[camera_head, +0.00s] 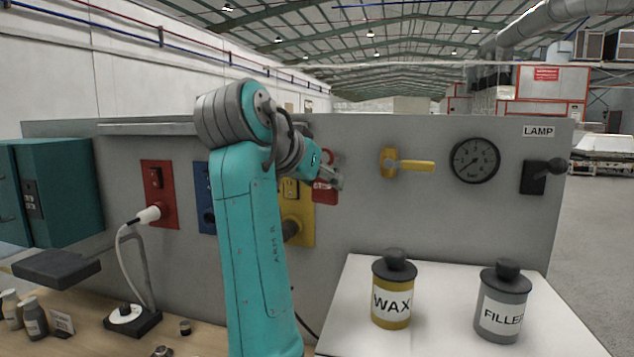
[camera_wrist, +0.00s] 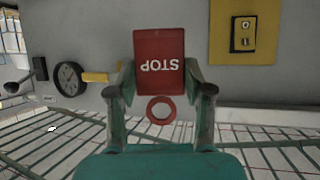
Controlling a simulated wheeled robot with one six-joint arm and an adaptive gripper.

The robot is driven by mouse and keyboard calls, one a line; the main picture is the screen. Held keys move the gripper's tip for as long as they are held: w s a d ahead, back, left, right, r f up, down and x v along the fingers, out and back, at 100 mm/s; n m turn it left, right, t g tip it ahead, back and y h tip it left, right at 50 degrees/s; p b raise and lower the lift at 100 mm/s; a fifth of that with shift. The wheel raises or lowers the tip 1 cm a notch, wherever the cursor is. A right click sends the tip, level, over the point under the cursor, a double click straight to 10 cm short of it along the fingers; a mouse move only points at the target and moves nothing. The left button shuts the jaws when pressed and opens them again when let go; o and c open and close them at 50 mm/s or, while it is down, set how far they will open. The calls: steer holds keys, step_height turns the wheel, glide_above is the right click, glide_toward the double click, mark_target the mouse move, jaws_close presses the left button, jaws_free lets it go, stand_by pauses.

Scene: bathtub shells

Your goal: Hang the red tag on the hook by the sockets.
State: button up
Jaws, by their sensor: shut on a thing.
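The red tag (camera_wrist: 159,52) reads STOP and shows upside down in the wrist view. Its ring (camera_wrist: 152,110) lies at the tag's upper end in the world. My gripper (camera_wrist: 160,82) is shut on the tag, one finger on each side. In the head view my gripper (camera_head: 334,178) holds the tag (camera_head: 324,193) in front of the grey panel, just right of the yellow socket plate (camera_head: 305,228). The red socket plate (camera_head: 154,180) and the blue one (camera_head: 204,190) are further left. I cannot make out the hook; my arm may cover it.
A yellow valve lever (camera_head: 412,166), a gauge (camera_head: 474,160) and a lamp switch (camera_head: 536,177) are on the panel (camera_head: 400,225) to the right. The WAX jar (camera_head: 390,305) and FILLER jar (camera_head: 500,310) stand on a white top. A white plug (camera_head: 148,214) sits at the red socket.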

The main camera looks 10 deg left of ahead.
steer(key=w+f, duration=0.2)
steer(key=w, duration=0.8)
steer(key=shift+d, duration=0.15)
stand_by(1.1)
steer(key=shift+f, duration=0.1)
stand_by(0.5)
steer(key=o, duration=1.2)
steer(key=shift+o, duration=0.2)
